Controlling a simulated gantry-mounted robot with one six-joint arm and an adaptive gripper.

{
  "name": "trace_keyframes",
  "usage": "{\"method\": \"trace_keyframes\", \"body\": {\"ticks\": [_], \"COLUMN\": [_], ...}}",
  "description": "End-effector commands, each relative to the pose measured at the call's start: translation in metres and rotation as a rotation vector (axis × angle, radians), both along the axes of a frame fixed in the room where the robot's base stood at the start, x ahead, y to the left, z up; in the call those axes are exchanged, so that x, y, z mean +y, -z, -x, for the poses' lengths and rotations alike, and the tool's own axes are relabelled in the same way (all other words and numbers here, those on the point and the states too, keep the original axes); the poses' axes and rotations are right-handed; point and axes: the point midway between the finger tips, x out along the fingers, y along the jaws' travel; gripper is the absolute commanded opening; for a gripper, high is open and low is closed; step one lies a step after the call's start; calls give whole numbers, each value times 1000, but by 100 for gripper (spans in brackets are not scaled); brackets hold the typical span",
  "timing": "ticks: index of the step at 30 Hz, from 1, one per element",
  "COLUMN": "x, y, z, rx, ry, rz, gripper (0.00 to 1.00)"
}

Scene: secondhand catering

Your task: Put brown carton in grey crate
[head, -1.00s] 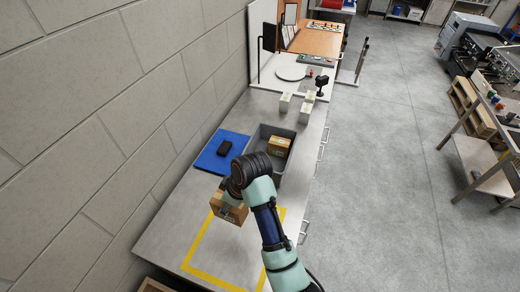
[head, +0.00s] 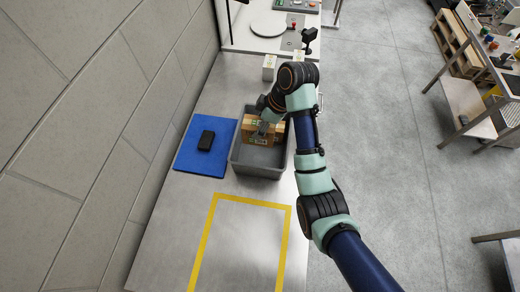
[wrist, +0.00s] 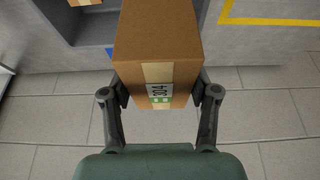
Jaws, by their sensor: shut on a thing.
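The brown carton (wrist: 158,45), with pale tape and a black-and-white and green label, is between the two fingers of my gripper (wrist: 160,97) in the wrist view. My gripper is shut on it. In the head view my gripper (head: 267,112) is over the far part of the grey crate (head: 258,170). Brown cardboard with a green label (head: 257,140) shows below it; I cannot clearly separate the held carton from another carton there. The crate (wrist: 95,30) also shows at the upper left of the wrist view, with part of another carton (wrist: 84,2) inside.
A blue mat (head: 190,160) with a black object (head: 206,140) lies left of the crate. Yellow tape (head: 205,225) outlines an empty area on the near worktop. A white box (head: 269,66) stands beyond the crate. The block wall (head: 90,120) borders the worktop's left side.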

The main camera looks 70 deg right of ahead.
Motion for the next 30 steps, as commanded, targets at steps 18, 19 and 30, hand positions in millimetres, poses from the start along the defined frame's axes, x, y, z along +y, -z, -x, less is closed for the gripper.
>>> {"method": "trace_keyframes", "body": {"ticks": [18,19,30], "x": [0,0,0], "y": [131,133,173], "z": [-1,-1,-1], "rx": [-1,-1,-1], "ry": [0,0,1], "rz": [1,1,2], "gripper": [10,10,10]}}
